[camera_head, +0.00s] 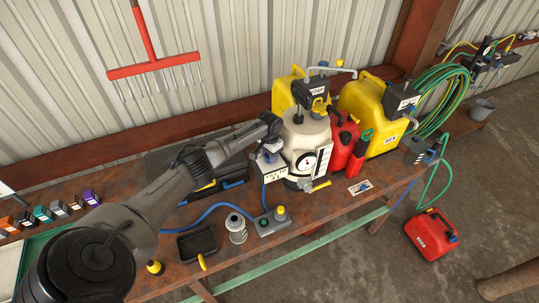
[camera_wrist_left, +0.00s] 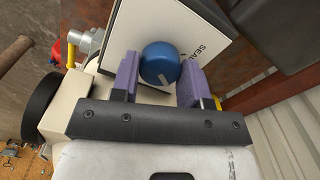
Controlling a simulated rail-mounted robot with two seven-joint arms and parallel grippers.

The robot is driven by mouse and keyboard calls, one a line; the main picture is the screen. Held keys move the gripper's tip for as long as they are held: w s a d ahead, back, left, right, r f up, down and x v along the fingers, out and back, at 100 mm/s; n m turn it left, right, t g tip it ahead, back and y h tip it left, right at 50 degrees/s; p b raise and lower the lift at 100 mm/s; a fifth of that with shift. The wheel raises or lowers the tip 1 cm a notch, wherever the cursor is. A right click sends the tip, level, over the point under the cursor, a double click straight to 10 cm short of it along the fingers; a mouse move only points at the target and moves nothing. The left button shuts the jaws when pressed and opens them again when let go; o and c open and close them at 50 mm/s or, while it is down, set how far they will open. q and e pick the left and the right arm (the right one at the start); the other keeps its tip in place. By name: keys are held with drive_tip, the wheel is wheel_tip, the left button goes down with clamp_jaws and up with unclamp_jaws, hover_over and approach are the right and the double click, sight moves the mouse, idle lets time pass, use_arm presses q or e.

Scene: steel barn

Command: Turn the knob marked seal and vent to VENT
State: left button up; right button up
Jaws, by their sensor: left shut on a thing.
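The blue round knob (camera_wrist_left: 160,62) sits on a white label plate (camera_wrist_left: 195,28) in the left wrist view. Lettering reading "SEAL" shows right of the knob; a VENT marking is not visible. My right gripper is not in view.
A grey bottle (camera_head: 236,228), a black tray (camera_head: 198,243) and a switch box (camera_head: 272,222) are on the bench in front. A blue hose (camera_head: 205,214) runs along the bench.

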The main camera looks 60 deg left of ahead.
use_arm(q)
drive_tip(key=o, duration=0.9)
drive_tip(key=shift+r+b, duration=1.1)
drive_tip(key=shift+r, duration=5.85)
